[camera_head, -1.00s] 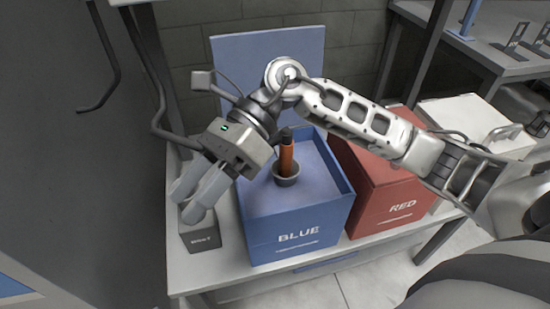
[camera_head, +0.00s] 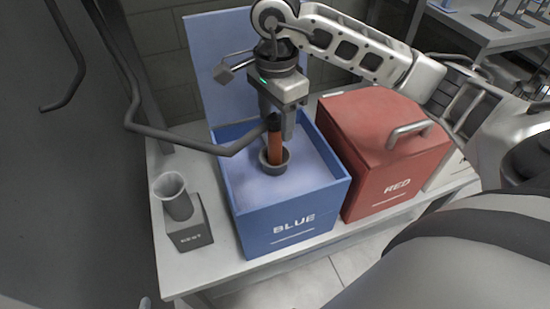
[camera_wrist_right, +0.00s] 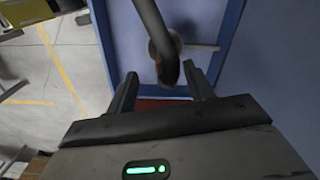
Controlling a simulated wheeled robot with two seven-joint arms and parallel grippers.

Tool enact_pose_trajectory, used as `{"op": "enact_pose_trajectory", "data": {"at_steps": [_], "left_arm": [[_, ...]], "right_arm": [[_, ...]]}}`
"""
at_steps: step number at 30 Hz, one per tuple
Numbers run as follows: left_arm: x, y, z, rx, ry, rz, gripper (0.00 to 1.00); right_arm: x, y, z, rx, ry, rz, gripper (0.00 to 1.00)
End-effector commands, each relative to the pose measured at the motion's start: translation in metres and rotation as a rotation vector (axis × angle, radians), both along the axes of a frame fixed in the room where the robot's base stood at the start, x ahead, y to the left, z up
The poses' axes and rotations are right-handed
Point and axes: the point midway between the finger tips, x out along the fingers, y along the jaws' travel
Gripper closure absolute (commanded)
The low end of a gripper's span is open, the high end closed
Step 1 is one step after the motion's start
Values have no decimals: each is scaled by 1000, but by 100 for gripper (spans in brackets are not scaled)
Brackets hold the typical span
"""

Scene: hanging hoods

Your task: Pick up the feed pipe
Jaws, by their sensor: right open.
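An orange-brown tube with a dark top, which I take to be the feed pipe (camera_head: 276,148), stands upright in a small grey cup (camera_head: 274,166) in the blue box (camera_head: 290,228). My right gripper (camera_head: 277,120) points down at its top, open, with a finger on each side. In the right wrist view, the dark end (camera_wrist_right: 169,72) of a tube lies between my open fingers (camera_wrist_right: 160,76). Whether either finger touches it cannot be told. My left gripper is not clearly in view.
A dark bent hose (camera_head: 190,142) crosses from the left toward the tube's top. A lidded red box (camera_head: 385,150) stands right of the blue box. A grey cup (camera_head: 176,198) on a dark block (camera_head: 190,235) stands left. The blue lid (camera_head: 228,70) stands open behind.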

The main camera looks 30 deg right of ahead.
Motion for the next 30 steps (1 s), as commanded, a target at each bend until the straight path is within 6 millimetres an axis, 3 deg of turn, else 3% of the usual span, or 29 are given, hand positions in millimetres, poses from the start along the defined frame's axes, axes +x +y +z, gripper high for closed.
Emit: {"op": "enact_pose_trajectory", "data": {"at_steps": [7,15,24,30], "left_arm": [[0,0,2,-1,-3,2,40],[2,1,3,5,-7,1,40],[5,1,4,5,-13,1,40],[5,1,4,5,-12,1,40]], "right_arm": [[2,-1,-18,2,2,0,47],[7,-4,-56,2,2,1,47],[8,-4,-61,1,-2,1,47],[8,-4,-60,1,-1,1,100]]}}
